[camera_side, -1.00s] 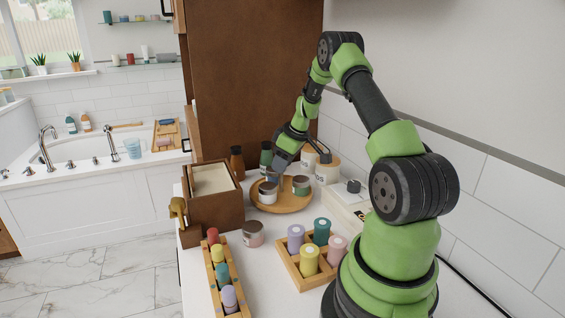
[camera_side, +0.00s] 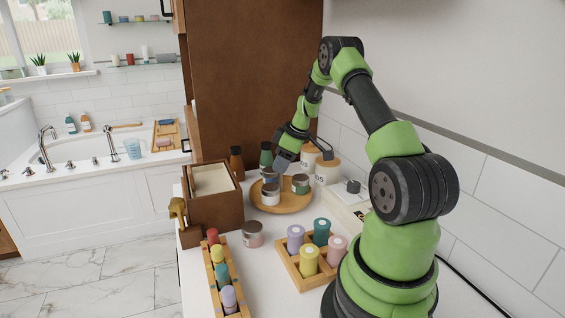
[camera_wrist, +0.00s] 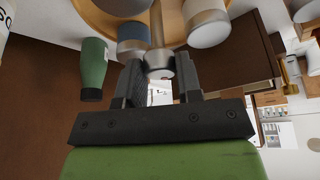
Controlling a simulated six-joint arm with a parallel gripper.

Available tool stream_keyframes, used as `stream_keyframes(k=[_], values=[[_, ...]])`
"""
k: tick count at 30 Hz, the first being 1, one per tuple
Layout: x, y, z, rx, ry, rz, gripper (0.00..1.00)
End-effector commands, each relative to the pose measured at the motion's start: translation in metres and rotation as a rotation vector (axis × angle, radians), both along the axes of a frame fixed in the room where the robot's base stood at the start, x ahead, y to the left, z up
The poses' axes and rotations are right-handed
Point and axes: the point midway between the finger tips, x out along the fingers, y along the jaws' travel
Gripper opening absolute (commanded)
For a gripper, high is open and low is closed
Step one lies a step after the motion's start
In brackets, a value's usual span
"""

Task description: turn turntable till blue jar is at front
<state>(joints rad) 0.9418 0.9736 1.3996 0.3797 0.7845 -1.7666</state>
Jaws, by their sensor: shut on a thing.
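The round wooden turntable (camera_side: 283,207) stands on the white counter; its edge also shows at the top of the wrist view (camera_wrist: 105,22). The blue jar also shows left of the post in the wrist view (camera_wrist: 132,34). My gripper (camera_wrist: 161,76) is shut on a metal post (camera_wrist: 157,28) with a rounded end on the turntable. In the side view, my gripper (camera_side: 281,163) hides the post.
A brown box (camera_side: 217,208) stands close left of the turntable. Dark bottles (camera_side: 237,162) and white canisters (camera_side: 327,170) stand behind it. A loose jar (camera_side: 252,234) and a wooden tray (camera_side: 291,268) of coloured cylinders stand in front, with some bare counter between.

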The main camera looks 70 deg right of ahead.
Motion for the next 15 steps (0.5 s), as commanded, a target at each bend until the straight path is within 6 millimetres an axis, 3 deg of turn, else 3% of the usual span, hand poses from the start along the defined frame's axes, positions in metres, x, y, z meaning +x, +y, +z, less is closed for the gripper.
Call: stream_keyframes(k=[3,4,7,15], values=[[-0.0017,0.0001,-0.0002,0.003,0.004,-0.002,0.00],[-0.0018,0.0001,-0.0003,0.003,0.004,-0.002,0.37],[-0.0014,0.0000,-0.0003,0.003,0.002,-0.002,0.58],[-0.0008,-0.0001,0.0004,0.001,0.001,-0.002,0.58]])
